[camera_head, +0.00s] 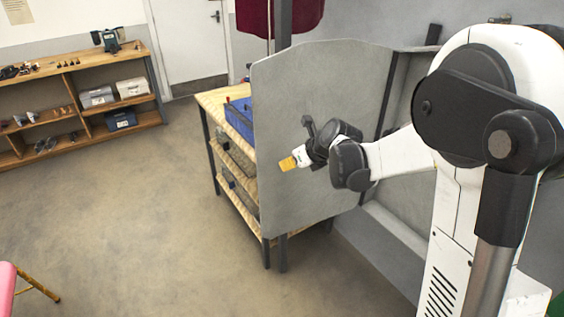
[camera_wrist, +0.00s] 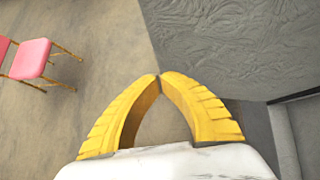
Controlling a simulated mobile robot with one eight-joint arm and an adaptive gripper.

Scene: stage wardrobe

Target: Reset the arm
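My arm reaches out from the right side of the head view, bent, with my gripper (camera_head: 288,163) at its end. The gripper is in the air in front of a grey upright panel (camera_head: 320,90), its yellow fingers pointing left. I cannot tell the exact gap between gripper and panel. In the wrist view the two yellow fingers of my gripper (camera_wrist: 159,78) come together at their tips. Nothing is held between them.
A wooden shelf table (camera_head: 216,100) with a blue bin (camera_head: 240,118) stands behind the panel. A low shelf (camera_head: 95,60) is at the far left. A pink chair (camera_wrist: 30,58) is at the wrist view's left. The floor (camera_head: 120,210) between is open.

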